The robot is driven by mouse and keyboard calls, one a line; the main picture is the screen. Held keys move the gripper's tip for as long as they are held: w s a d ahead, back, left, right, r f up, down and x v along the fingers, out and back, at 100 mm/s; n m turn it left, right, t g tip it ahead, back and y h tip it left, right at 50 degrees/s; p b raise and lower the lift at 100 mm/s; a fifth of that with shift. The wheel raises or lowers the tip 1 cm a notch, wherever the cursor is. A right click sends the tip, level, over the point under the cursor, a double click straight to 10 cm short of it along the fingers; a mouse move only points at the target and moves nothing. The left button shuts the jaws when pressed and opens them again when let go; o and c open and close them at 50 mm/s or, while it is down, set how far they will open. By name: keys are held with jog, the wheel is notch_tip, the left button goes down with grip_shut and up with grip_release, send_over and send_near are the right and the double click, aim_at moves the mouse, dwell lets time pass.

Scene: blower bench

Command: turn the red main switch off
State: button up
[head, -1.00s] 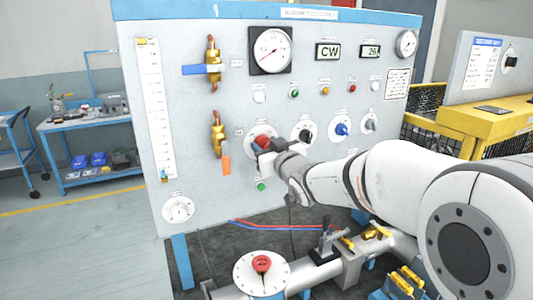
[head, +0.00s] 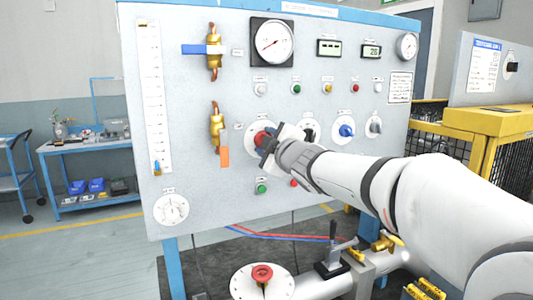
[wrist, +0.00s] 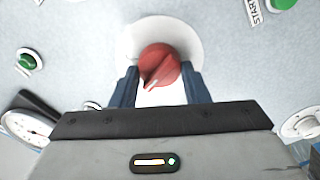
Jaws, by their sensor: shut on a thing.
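The red main switch (head: 261,138) is a round red knob on a white disc on the grey panel (head: 200,140). In the wrist view the red knob (wrist: 160,64) has a white pointer mark aimed to the lower left. My gripper (head: 268,146) is at the knob, its body tilted against the panel. In the wrist view the two dark blue fingers of my gripper (wrist: 160,78) are on either side of the knob, shut on it. In the head view the gripper hides the right part of the knob and disc.
Beside it are a black knob (head: 310,131), a blue knob (head: 346,131) and a grey knob (head: 376,126). A brass valve with an orange lever (head: 225,155) is close to the left. Green button (head: 262,189) sits below. Pipework with a red-knobbed dial (head: 262,274) lies below the panel.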

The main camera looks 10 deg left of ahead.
jog(key=n+b, duration=0.3)
jog(key=n, duration=0.2)
jog(key=shift+f+n, duration=0.15)
jog(key=shift+n, duration=0.25)
dwell(0.4)
jog(key=o, duration=1)
jog(key=shift+c, duration=0.2)
jog(key=shift+s, duration=0.1)
jog(key=v, duration=0.7)
jog(key=shift+s+d, duration=0.2)
jog(key=shift+s, duration=0.15)
